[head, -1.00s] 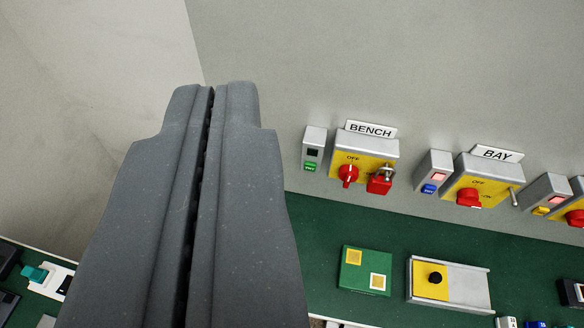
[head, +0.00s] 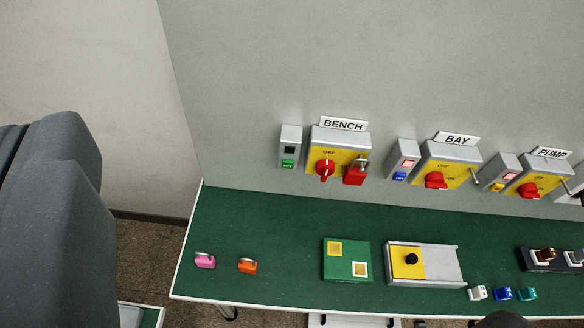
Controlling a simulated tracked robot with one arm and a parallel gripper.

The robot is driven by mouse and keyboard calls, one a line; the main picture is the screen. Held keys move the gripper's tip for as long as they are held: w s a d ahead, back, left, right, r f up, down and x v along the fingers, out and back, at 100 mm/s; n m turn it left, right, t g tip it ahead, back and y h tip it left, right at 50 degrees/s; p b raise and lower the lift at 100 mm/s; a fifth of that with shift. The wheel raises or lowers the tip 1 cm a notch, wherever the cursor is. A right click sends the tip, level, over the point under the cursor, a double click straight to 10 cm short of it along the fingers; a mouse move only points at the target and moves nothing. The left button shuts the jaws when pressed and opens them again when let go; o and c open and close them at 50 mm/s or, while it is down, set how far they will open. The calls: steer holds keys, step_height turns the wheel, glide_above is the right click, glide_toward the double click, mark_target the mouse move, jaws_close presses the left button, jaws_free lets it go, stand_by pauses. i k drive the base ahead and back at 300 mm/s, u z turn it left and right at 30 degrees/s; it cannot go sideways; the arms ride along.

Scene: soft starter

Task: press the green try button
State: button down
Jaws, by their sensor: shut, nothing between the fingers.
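The green try button (head: 288,163) is on the lower front of a narrow grey box (head: 291,139) on the back wall, just left of the yellow BENCH switch (head: 338,154). My gripper (head: 38,124) is shut and empty at the left edge of the head view, large and close to the camera, partly cut off. In the picture it is well to the left of the button, clear of it. Nothing hides the button.
A red padlock (head: 355,173) hangs on the BENCH switch. BAY (head: 447,164) and PUMP (head: 536,177) switches stand to its right. The green bench (head: 255,220) below carries pink (head: 205,261) and orange (head: 247,266) padlocks, a green block (head: 346,258) and a yellow-grey unit (head: 424,263).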

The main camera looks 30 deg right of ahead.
mark_target(287, 164)
steer(key=z, duration=0.05)
steer(key=k, duration=1.05)
steer(key=z, duration=0.4)
steer(key=i, duration=1)
steer(key=u, duration=0.1)
